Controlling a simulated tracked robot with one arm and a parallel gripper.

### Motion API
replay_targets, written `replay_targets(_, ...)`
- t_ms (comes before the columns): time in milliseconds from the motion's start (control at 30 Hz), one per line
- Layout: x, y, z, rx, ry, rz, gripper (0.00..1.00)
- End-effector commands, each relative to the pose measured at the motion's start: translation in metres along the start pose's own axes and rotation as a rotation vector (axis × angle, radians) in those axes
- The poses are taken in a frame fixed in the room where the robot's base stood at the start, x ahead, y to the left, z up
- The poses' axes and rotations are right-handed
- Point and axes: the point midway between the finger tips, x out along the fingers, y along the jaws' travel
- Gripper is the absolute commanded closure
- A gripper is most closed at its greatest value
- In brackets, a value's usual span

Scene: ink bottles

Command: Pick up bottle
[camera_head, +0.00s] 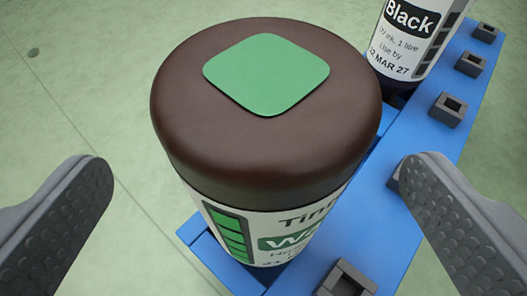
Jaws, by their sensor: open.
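A bottle with a dark brown cap (185,110) and a green square on its top stands upright, close in the middle of the view. Its white label shows green bars and the partly hidden letters "Tin" and "Wa". My gripper (255,215) is open, with one grey finger on each side of this bottle. There is a visible gap between each finger and the bottle in the picture. A second bottle (408,45), labelled "Black" with "12 MAR 27", stands at the upper right, its top cut off by the frame.
Both bottles stand at a blue rack (352,225) that runs from lower middle to upper right. Several grey square sockets (448,108) line its right side. The pale green floor (80,110) is open on the left, with a small dark spot.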

Motion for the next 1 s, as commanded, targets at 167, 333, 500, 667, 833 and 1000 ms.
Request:
replay_targets(167,0.012,0.002,-0.003,0.001,0.005,0.002,0.03)
replay_targets(333,0.036,0.005,-0.007,0.001,0.004,0.002,0.03)
replay_targets(500,0.051,0.003,-0.008,0.000,0.004,0.000,0.03)
replay_targets(667,0.052,0.003,-0.009,0.000,0.001,0.000,0.03)
replay_targets(833,0.052,0.003,-0.009,0.000,0.001,0.000,0.25)
replay_targets(1000,0.052,0.003,-0.008,-0.001,0.001,0.000,0.72)
